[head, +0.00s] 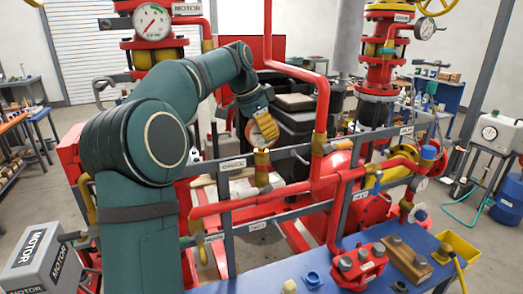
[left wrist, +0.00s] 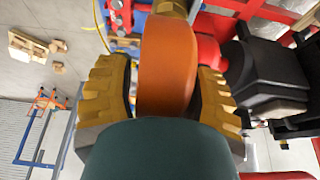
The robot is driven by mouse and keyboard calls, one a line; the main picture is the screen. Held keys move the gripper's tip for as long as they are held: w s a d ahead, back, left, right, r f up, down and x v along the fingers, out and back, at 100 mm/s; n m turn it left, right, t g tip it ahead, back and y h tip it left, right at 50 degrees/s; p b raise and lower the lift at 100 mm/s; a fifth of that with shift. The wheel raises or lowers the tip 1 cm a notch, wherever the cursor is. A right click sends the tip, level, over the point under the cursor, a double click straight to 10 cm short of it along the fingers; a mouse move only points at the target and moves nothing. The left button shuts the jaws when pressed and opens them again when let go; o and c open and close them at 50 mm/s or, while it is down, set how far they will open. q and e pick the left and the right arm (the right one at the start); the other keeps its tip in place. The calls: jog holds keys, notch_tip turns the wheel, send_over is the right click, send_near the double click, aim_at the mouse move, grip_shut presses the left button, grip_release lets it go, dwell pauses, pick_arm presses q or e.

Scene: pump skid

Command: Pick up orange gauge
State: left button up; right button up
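The orange gauge (head: 266,129) stands on a brass fitting (head: 262,158) on the red pipework, near the middle of the head view. In the left wrist view the gauge (left wrist: 167,65) is seen edge-on, with brass at its top. My left gripper (left wrist: 165,90) straddles it, one yellow finger on each side. A narrow gap shows beside the left finger; the right finger is very close, and contact there is unclear. In the head view the yellow fingers of my left gripper (head: 256,108) are just above and behind the gauge. My right gripper is out of view.
A red pipe (head: 322,85) rises close to the right of the gauge. Grey rails and red pipes (head: 250,200) run in front. Black equipment (head: 290,120) stands behind. A blue bench (head: 330,265) with a red block and a yellow bin (head: 458,250) is at the front right.

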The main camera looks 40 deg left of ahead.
pick_arm(q)
grip_shut()
jog(key=shift+w+r, duration=0.1)
jog(key=shift+r, duration=4.85)
